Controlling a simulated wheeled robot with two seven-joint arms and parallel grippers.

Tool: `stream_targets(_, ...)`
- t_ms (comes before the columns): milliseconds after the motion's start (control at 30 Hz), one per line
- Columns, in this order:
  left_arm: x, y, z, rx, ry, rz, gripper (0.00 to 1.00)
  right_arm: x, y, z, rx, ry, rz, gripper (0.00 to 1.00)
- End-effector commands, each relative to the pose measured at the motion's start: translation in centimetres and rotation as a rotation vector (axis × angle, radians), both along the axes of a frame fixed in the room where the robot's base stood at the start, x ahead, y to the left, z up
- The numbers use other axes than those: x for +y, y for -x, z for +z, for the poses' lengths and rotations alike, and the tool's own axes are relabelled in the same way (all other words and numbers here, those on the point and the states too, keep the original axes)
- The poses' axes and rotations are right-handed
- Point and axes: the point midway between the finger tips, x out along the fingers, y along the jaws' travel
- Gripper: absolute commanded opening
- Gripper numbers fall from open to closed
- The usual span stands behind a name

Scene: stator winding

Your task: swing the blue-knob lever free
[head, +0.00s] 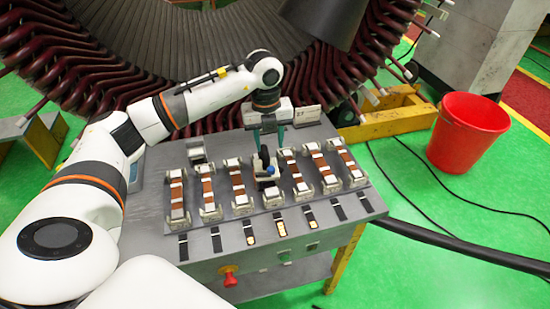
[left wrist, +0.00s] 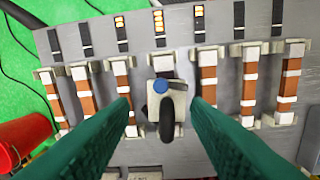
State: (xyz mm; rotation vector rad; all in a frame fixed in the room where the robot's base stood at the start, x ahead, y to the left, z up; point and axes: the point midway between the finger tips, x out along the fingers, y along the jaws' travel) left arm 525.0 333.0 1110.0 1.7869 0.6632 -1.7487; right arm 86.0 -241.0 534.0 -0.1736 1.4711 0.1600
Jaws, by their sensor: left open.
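The blue knob (head: 270,170) belongs to a small lever clamp in the middle of the row on the grey bench. In the left wrist view the blue knob (left wrist: 161,86) sits near the centre, on a pale block with a dark rounded handle (left wrist: 166,118) beside it. My left gripper (head: 269,150) is open above the clamp, its two green fingers pointing down. In the left wrist view my left gripper (left wrist: 160,104) has one finger on each side of the lever, with gaps on both sides. My right gripper is not in view.
Several copper-brown bars with white bands (head: 237,181) stand in holders on both sides of the clamp on the grey bench (head: 150,205). Dark slots, some lit orange, line the front. A red emergency knob (head: 230,272) is below. A red bucket (head: 468,132) stands right.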

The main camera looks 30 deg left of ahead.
Motion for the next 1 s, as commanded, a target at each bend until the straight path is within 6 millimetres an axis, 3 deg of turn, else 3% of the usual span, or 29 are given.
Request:
stream_targets(267,-0.3,-0.1,-5.4,0.006,0.004,-0.001,0.43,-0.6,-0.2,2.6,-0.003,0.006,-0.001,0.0)
stream_targets(500,-0.4,-0.3,-8.7,0.001,0.004,-0.002,0.43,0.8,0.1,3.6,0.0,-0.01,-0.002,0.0)
stream_targets(900,-0.4,-0.3,-9.6,-0.001,0.005,-0.004,0.43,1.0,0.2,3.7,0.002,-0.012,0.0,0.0)
stream_targets(1000,-0.4,-0.3,-9.6,-0.001,0.005,-0.004,0.27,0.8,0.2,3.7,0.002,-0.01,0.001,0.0)
